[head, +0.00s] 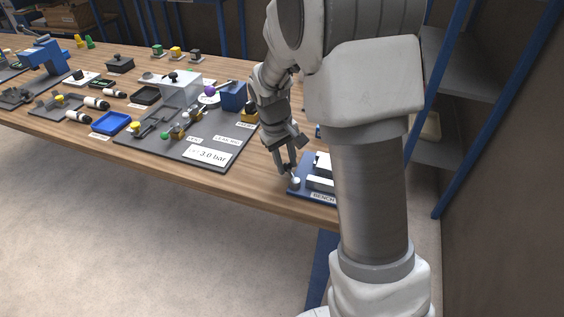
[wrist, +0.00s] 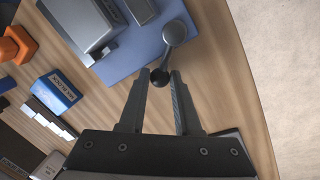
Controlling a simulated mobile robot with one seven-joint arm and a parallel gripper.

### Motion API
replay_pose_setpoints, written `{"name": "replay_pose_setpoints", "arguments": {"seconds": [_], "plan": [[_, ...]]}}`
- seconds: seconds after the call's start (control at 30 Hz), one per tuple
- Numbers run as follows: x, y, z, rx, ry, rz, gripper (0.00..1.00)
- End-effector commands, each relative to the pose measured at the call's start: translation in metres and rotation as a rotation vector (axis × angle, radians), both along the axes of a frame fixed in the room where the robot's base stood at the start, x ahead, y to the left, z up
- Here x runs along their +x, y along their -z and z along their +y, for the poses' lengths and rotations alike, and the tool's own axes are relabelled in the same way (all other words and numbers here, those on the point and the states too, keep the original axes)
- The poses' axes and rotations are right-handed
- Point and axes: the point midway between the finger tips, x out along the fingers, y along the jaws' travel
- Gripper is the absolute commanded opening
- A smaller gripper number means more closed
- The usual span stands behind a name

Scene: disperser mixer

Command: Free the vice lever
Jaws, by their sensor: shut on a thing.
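The bench vice (head: 319,183) sits on a blue base near the table's front edge, partly hidden behind my arm in the head view. In the wrist view its grey body (wrist: 82,25) is at the upper left on the blue plate (wrist: 150,48). The vice lever (wrist: 168,55) runs from a rounded grey end (wrist: 175,32) down to a black ball. My gripper (wrist: 158,78) has its fingers around the black ball end and is shut on the lever. In the head view my gripper (head: 287,166) points down at the vice's left side.
In the wrist view a blue labelled block (wrist: 56,91) and an orange piece (wrist: 17,44) are at the left; the table edge is at the right. In the head view a grey board (head: 180,148) with fittings and a "3.0 bar" label lies left of my gripper.

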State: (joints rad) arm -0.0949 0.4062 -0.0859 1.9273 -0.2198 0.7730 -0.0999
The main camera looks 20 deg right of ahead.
Motion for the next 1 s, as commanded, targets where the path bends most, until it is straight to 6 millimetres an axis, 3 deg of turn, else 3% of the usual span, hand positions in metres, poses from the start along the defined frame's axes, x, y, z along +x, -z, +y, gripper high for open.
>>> {"name": "replay_pose_setpoints", "arguments": {"seconds": [0.4,0.93,0.97,1.0], "plan": [[0.0012,-0.0011,-0.01,-0.002,0.176,-0.002,0.0],[0.0011,-0.0009,-0.0115,-0.002,0.197,-0.002,0.0],[0.0011,-0.0009,-0.0115,-0.001,0.197,-0.002,0.37],[0.0011,-0.0009,-0.0114,-0.001,0.197,-0.002,0.44]]}}
